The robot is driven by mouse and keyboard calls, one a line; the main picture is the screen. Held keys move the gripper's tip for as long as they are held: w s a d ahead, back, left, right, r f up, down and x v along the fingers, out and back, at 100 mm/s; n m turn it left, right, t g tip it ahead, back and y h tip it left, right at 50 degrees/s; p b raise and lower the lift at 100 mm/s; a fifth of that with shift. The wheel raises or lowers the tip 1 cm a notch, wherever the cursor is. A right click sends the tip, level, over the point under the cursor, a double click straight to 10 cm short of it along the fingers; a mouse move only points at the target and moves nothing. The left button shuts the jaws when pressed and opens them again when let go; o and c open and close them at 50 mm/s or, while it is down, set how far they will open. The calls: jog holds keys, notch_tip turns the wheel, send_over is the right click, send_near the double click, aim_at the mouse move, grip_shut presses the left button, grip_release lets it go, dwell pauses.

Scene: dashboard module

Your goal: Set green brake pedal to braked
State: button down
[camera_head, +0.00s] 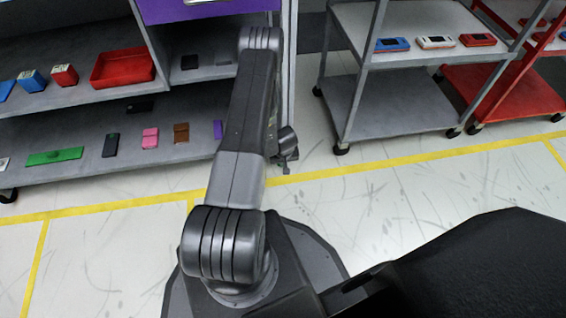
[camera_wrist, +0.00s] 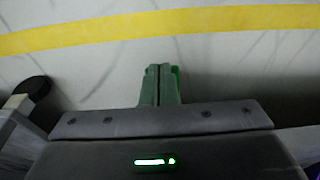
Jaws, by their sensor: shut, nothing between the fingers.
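My gripper (camera_wrist: 157,68) is shut and empty in the wrist view, its two fingers pressed together over the pale floor. A brighter green edge (camera_wrist: 176,72) shows along the right side of the fingers. I cannot tell whether it is the green brake pedal or part of the fingers. In the head view my gripper (camera_head: 288,155) hangs low, just right of the shelf unit's right edge and partly hidden by my arm. No brake pedal can be made out in the head view.
A shelf unit (camera_head: 100,172) with small coloured parts stands at left. A grey wheeled cart (camera_head: 395,105) and a red cart (camera_head: 505,95) stand at right. A yellow line (camera_head: 400,162) crosses the floor. A black wheel (camera_wrist: 35,88) is at the wrist view's left. Open floor lies before the carts.

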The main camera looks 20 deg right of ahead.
jog(key=shift+r, duration=0.1)
jog(key=shift+r+p, duration=0.65)
jog(key=shift+r, duration=0.1)
jog(key=shift+r, duration=0.1)
